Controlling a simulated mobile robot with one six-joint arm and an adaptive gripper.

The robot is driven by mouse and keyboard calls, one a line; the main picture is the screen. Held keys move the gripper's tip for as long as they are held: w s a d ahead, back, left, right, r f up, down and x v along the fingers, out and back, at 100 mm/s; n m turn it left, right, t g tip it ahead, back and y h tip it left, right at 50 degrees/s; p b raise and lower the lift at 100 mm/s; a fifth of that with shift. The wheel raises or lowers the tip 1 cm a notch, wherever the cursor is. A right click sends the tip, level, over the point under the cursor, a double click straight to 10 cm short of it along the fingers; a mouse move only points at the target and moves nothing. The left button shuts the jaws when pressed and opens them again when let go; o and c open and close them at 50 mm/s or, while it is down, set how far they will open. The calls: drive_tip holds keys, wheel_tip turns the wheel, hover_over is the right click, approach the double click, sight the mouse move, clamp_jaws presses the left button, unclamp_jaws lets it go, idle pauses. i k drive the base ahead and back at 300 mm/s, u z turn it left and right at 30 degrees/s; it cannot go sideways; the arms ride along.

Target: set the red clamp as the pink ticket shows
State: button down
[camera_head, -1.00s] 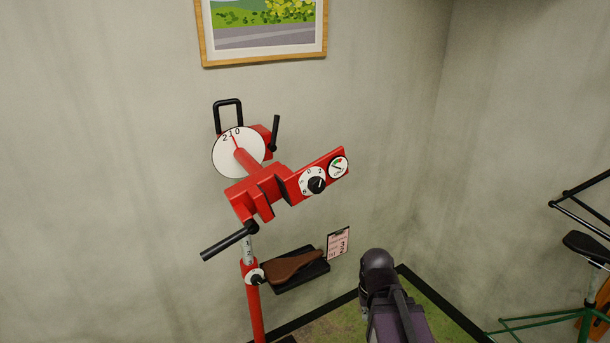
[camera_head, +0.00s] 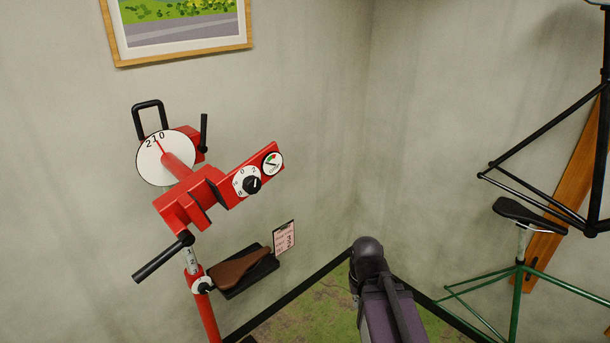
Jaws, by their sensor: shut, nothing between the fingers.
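The red clamp (camera_head: 192,196) is on a red post (camera_head: 208,318) at the left. Its round white dial (camera_head: 153,172) shows 2, 1 and 0 near the top, with a red pointer. A black lever (camera_head: 204,133) stands beside the dial, and a black handle (camera_head: 158,260) sticks out lower left. My gripper is not in view.
A green stand (camera_head: 516,290) with a black saddle (camera_head: 527,212) and black bars is at the right. A framed picture (camera_head: 122,53) hangs above the clamp. Part of my arm rises at bottom centre.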

sight(208, 185)
drive_tip(key=z, duration=0.7)
drive_tip(key=k, duration=1.1)
drive_tip(key=u, duration=0.95)
drive_tip(key=i, duration=0.5)
drive_tip(key=z, duration=0.15)
